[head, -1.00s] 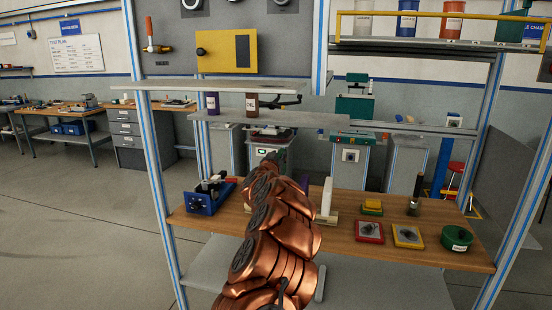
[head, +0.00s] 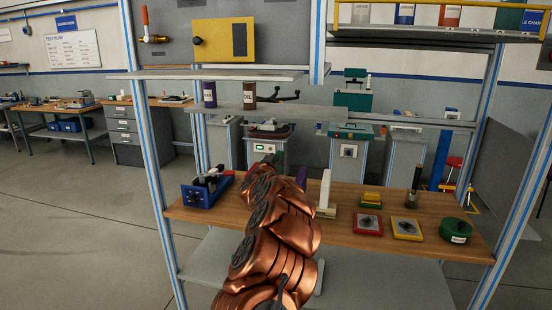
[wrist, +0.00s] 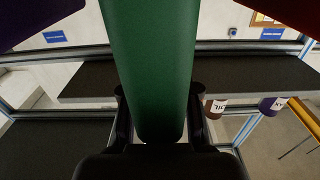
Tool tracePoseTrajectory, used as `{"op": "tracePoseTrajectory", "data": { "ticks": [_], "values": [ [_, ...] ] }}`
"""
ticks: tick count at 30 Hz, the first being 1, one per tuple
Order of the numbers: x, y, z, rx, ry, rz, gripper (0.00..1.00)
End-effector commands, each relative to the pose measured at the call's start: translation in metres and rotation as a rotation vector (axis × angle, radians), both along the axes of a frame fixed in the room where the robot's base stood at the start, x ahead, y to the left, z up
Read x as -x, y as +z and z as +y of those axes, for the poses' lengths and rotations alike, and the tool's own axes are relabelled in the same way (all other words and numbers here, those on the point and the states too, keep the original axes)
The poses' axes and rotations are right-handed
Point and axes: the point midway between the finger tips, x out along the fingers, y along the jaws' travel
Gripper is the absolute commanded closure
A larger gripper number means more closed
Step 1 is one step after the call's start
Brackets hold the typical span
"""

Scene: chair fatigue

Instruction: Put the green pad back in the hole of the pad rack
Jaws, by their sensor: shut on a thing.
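The green pad (wrist: 150,60) fills the middle of the wrist view as a long, rounded slab. My gripper (wrist: 160,105) is shut on it, with a dark finger on each side. In the head view my copper arm hides the gripper and the green pad. A purple thing (wrist: 28,18) and a dark red thing (wrist: 285,18) flank the pad in the wrist view, apart from it. In the head view a purple piece (head: 301,178) shows beside a cream upright (head: 325,193) on the wooden bench; these may be part of the pad rack. The hole is not visible.
The wooden bench (head: 350,230) carries a blue clamp device (head: 205,192), red (head: 367,225) and yellow (head: 407,229) trays, and a green round tin (head: 456,230). A grey shelf (head: 310,119) with purple (head: 210,94) and brown (head: 249,92) jars is above.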

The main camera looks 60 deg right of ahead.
Motion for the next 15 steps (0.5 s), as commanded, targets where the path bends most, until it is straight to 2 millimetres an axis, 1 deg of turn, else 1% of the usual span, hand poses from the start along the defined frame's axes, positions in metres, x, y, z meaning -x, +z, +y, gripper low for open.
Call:
{"op": "tracePoseTrajectory", "data": {
  "ticks": [1, 6, 15],
  "values": [
    [0.0, -0.006, 0.0, 0.001, 0.0, 0.0, 1.0],
    [0.0, -0.015, 0.0, 0.002, 0.0, -0.001, 1.0],
    [0.0, -0.016, 0.0, 0.003, -0.001, -0.001, 1.0]
  ]
}}
